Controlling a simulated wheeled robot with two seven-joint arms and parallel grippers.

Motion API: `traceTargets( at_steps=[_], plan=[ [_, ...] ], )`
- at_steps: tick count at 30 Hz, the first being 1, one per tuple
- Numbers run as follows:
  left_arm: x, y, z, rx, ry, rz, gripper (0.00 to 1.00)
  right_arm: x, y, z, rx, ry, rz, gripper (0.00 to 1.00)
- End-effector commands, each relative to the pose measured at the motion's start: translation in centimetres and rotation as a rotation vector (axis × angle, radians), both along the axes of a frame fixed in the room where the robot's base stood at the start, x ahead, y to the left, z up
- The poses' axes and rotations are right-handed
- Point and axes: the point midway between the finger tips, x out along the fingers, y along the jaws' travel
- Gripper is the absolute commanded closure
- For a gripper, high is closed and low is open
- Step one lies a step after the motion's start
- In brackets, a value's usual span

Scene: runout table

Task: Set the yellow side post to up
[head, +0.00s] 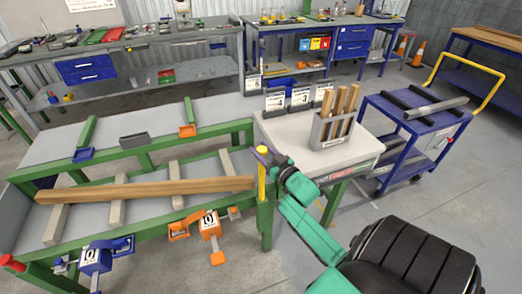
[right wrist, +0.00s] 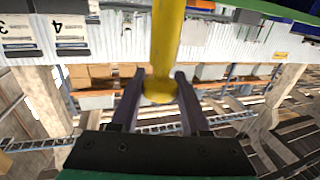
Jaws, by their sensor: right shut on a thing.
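The yellow side post (head: 261,180) stands upright at the right end of the green-framed runout table (head: 133,222). My right gripper (head: 266,156) reaches in from the right and is at the top of the post. In the right wrist view the yellow post (right wrist: 166,45) runs down from the top edge, and its rounded end lies between the two dark fingers of my right gripper (right wrist: 158,82). The gripper is shut on the post. The post's lower mounting is not clear. My left gripper is not in view.
A wooden beam (head: 150,188) lies across the table's crosspieces, its right end close to the post. Blue (head: 95,259) and orange (head: 209,226) numbered stops hang at the front. A grey holder (head: 331,133) with wooden sticks stands on the right-hand bench. A blue cart (head: 415,120) stands beyond.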

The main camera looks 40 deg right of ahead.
Motion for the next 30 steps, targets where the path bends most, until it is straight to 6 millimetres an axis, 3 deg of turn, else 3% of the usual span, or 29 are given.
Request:
traceTargets(
  at_steps=[1, 12, 13, 15, 25, 30],
  plan=[
    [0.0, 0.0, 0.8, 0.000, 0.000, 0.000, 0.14, 0.0, 0.0, 0.9, -0.001, -0.002, 0.001, 1.00],
    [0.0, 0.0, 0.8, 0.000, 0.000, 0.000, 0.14, 0.1, 0.0, 1.1, -0.002, -0.007, 0.000, 1.00],
    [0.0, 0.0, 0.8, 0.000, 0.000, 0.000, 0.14, 0.1, 0.0, 1.1, -0.002, -0.008, 0.000, 0.51],
    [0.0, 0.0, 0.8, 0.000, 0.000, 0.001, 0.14, 0.1, 0.0, 1.1, -0.002, -0.007, 0.001, 0.26],
    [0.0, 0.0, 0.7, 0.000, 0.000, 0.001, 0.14, -0.1, 0.0, 0.7, 0.000, 0.001, 0.000, 0.26],
    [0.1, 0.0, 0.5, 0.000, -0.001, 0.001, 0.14, -2.1, 0.2, 0.5, 0.000, 0.003, 0.000, 0.26]
  ],
)
